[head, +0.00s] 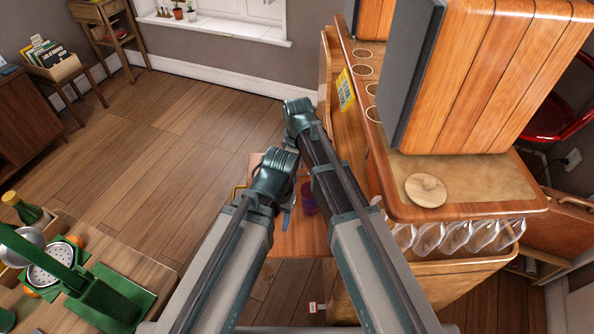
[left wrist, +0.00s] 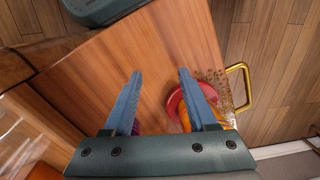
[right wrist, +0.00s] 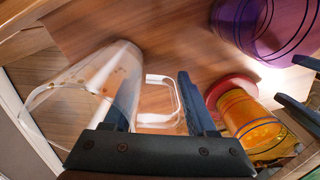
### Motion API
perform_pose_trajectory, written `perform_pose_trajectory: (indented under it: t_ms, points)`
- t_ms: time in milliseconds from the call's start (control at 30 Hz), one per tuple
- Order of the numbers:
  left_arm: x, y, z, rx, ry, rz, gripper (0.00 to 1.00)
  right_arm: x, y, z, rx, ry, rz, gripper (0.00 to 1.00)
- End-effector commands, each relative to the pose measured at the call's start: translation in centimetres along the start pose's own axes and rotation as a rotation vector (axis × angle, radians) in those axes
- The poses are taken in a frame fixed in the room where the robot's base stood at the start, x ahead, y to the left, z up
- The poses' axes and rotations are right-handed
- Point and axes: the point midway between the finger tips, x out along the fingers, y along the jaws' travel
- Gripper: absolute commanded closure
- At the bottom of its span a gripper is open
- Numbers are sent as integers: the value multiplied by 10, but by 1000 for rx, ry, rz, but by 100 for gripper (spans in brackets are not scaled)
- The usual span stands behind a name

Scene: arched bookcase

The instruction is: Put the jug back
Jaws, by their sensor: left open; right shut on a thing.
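The jug (right wrist: 88,78) is clear with a pale handle and shows in the right wrist view, lying slantwise across the picture. My right gripper (right wrist: 155,76) is shut on it, with the handle showing between the fingers. My left gripper (left wrist: 157,72) is open in the left wrist view, with nothing between its fingers, over a wooden surface (left wrist: 110,65). In the head view, my arms hide the jug and most of this surface.
An orange cup (right wrist: 250,115) with a red base and a purple cup (right wrist: 250,30) are close to the grippers. A brass handle (left wrist: 240,85) is at the surface's edge. Clear glasses hang (head: 440,237) under the counter at right. Open floor (head: 150,130) lies left.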

Motion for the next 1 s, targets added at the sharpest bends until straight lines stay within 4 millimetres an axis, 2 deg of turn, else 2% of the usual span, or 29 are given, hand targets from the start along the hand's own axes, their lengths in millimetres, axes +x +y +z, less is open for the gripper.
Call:
perform_pose_trajectory:
  t_ms: [33,67,200,233,667,867,1000]
  points:
    - [3,0,0,0,0,0,42,3,0,0,0,0,0,100]
    - [3,0,0,0,0,0,42,3,0,0,0,0,0,41]
    - [2,0,0,0,0,0,42,2,0,0,0,0,0,16]
    - [2,0,0,0,0,0,42,2,0,0,0,0,0,13]
    - [-3,0,0,0,0,0,42,-3,0,0,0,0,0,13]
    - [-19,-2,1,0,0,0,42,-20,0,0,0,0,0,13]
    - [-38,-4,2,0,0,0,42,-38,0,0,0,0,0,13]
